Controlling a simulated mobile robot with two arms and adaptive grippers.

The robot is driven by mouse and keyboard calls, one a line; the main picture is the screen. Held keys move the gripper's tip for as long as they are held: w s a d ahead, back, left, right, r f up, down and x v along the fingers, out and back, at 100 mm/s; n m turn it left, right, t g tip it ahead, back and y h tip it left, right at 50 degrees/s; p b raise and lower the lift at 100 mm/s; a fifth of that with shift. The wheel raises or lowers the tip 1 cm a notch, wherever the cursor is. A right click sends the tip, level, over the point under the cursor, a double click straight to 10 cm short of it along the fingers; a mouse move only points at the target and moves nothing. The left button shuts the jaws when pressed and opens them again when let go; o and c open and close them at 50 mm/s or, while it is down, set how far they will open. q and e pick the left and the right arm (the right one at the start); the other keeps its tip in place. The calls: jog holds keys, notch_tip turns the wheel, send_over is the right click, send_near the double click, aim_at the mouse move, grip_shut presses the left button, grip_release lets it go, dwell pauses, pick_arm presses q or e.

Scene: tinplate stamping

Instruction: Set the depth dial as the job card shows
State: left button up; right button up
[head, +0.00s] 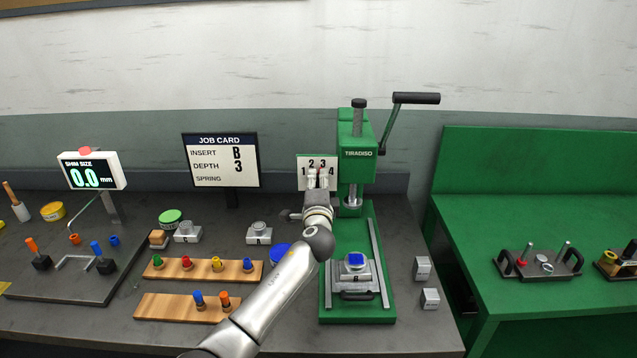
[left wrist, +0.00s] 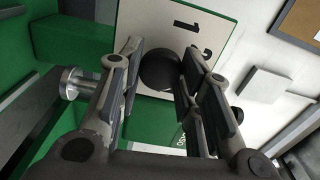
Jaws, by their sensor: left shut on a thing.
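The job card (head: 222,160) stands at the back and reads insert B, depth 3, with the spring line blank. The depth dial (head: 303,160) is a white plate on the left side of the green press (head: 358,140), numbered 1 to 4. My left gripper (head: 318,180) is at the dial's front, shut on its dark knob. The left wrist view shows the round black knob (left wrist: 159,70) between the fingers, before the white plate (left wrist: 205,35). The fingers and arm hide the knob in the head view, and I cannot tell which number it points at.
An insert block with a blue top (head: 357,263) sits on the press bed. The press lever (head: 415,98) sticks up right. Wooden racks (head: 160,308) with coloured pegs lie left of my arm. A shim size display (head: 91,170) reads 0.0 mm. A green bench (head: 540,205) stands right.

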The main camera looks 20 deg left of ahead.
pick_arm(q)
jog(key=shift+f+m, duration=0.1)
jog(key=shift+m, duration=0.3)
jog(key=o, duration=1)
jog(key=shift+c, duration=0.2)
jog(key=v, duration=1.2)
